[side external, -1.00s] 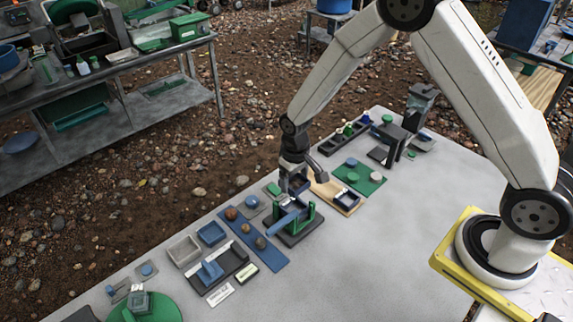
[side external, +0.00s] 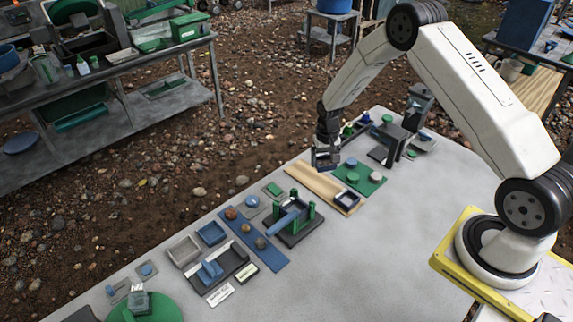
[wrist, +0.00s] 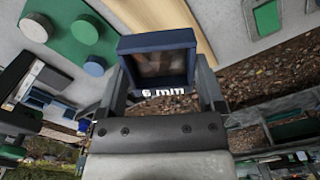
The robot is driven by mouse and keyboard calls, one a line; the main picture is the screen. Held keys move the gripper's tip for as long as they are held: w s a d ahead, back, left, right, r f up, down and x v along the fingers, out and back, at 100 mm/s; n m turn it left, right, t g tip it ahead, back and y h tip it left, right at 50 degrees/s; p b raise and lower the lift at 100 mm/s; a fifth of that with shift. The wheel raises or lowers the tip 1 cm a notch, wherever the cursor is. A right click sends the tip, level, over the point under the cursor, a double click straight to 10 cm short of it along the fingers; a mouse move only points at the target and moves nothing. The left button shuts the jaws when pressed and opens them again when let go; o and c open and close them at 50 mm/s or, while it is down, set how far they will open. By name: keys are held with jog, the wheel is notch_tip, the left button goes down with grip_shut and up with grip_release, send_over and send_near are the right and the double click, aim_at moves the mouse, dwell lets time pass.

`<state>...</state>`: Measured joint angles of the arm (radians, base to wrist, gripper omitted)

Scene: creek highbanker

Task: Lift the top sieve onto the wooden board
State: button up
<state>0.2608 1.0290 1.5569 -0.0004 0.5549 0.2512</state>
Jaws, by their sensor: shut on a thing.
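My gripper (side external: 326,163) is shut on a dark blue square sieve (wrist: 156,57). In the wrist view the sieve sits between the two fingers, with a white "6 mm" label at its near edge. In the side view my gripper appears above the far part of the wooden board (side external: 313,184); the height gap is hard to judge. A small dark square frame with a pale inside (side external: 346,198) is on the board's near right end. The stand with green posts (side external: 307,217) is left of the board, with a blue bar across it.
A green mat (side external: 372,181) with round knobs lies right of the board; it also shows in the wrist view (wrist: 62,45). A dark rack and grey fixture (side external: 394,140) stand behind it. A blue strip with stones (side external: 262,247) lies left. The table's front right is clear.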

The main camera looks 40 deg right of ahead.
aim_at(325, 163)
jog(key=shift+d, duration=0.25)
jog(key=shift+f, duration=0.1)
jog(key=shift+f, duration=0.15)
jog(key=shift+f, duration=2.05)
jog(key=shift+f, duration=2.05)
dwell(1.1)
jog(key=o, duration=0.9)
jog(key=shift+r, duration=0.1)
jog(key=shift+r, duration=3.65)
